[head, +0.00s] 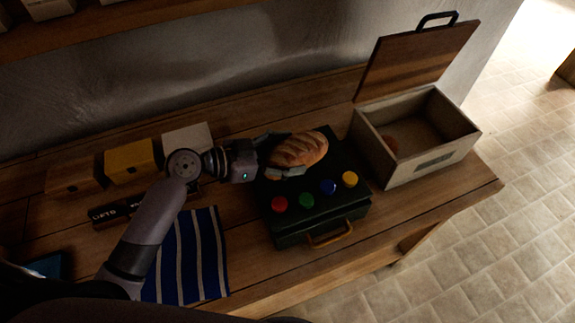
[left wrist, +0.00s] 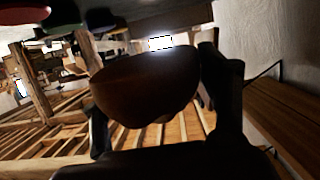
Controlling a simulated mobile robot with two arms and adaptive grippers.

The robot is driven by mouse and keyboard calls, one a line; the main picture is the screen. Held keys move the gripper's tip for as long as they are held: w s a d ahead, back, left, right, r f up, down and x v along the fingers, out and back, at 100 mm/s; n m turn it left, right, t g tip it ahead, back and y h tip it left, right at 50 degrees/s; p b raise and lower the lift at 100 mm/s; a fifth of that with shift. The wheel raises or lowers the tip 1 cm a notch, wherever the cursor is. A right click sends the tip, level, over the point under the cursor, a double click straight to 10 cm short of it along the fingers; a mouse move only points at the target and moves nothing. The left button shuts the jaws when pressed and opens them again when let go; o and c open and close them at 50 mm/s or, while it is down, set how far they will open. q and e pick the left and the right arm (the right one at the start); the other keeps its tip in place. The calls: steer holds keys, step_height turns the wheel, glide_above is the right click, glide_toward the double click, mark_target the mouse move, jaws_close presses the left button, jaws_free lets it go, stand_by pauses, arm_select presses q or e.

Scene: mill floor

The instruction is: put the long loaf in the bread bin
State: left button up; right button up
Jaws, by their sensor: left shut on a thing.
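The long loaf (head: 299,149) is golden brown with scored slashes. My left gripper (head: 284,155) is shut on it, one finger on each side, over the dark green case. In the left wrist view the loaf (left wrist: 146,86) fills the space between the fingers, dark and seen close. The bread bin (head: 432,160) is a pale wooden box at the right end of the bench. Its brown lid (head: 416,60) with a dark handle stands open. A small reddish-brown thing lies inside the bin at its left. My right gripper is not in view.
The dark green case (head: 322,213) carries red, green, blue and yellow knobs and stands left of the bin. A striped blue cloth (head: 189,258), a yellow box (head: 130,161) and a white box (head: 188,139) lie further left. The wall is behind.

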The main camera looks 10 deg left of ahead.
arm_select(q)
step_height(320, 180, up, 14)
steer(key=b, duration=0.3)
glide_toward(287, 146)
steer(key=shift+s+a+f, duration=0.65)
steer(key=shift+s+f, duration=0.1)
steer(key=shift+s, duration=0.15)
